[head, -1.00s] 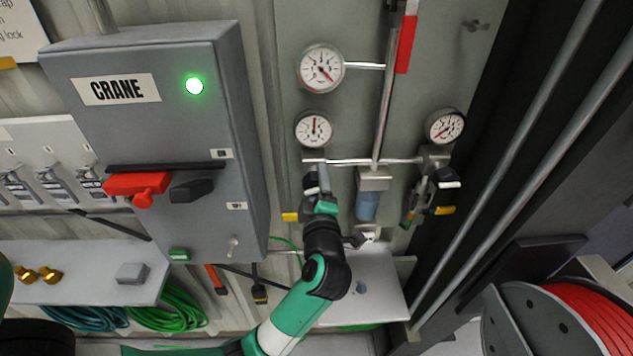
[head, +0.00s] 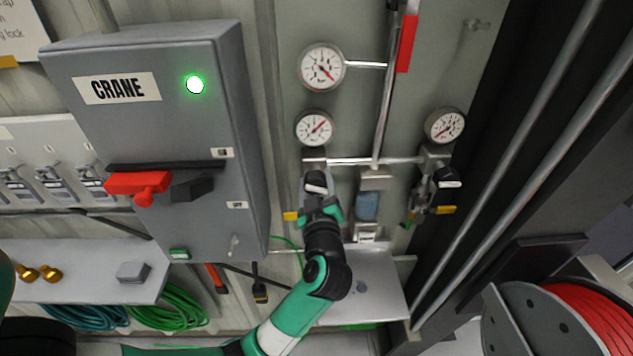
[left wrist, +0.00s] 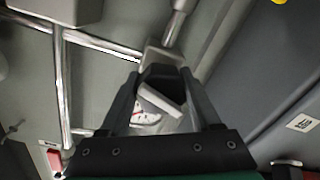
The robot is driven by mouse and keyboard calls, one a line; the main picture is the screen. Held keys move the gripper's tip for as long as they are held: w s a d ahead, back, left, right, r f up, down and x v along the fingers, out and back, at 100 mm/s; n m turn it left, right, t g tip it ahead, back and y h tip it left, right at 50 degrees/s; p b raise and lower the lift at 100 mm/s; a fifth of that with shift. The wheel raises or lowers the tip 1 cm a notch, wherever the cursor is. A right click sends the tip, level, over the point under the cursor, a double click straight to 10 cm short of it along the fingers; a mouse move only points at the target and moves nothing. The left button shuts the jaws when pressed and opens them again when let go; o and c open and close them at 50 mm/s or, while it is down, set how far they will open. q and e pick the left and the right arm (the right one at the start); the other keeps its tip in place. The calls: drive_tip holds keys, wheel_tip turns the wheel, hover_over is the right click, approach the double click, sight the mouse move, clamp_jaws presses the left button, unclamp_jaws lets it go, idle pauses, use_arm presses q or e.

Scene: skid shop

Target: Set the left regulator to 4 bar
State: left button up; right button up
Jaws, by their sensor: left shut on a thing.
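The left regulator's black knob with a pale face (head: 316,182) sits under the left pipe end; it also shows in the left wrist view (left wrist: 160,96). My left gripper (head: 318,198) reaches it from below and is shut on it, with a finger on either side in the left wrist view (left wrist: 163,105). The left regulator's gauge (head: 314,128) is above the knob, its red needle pointing up and to the right. Its numbers are too small to read. The gripper hides part of the regulator body. My right gripper is not in view.
The right regulator (head: 446,178) with its gauge (head: 445,126) stands to the right. A larger gauge (head: 321,66) is above. A blue filter bowl (head: 367,206) hangs close to the right of my gripper. The CRANE cabinet (head: 150,130) stands left, with a red handle (head: 138,185).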

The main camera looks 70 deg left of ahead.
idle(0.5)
use_arm(q)
drive_tip(key=o, duration=1.4)
drive_tip(key=shift+d, duration=0.1)
drive_tip(key=b+v, duration=0.1)
drive_tip(key=v, duration=1)
drive_tip(key=shift+s+d+r, duration=0.1)
drive_tip(key=shift+d, duration=0.15)
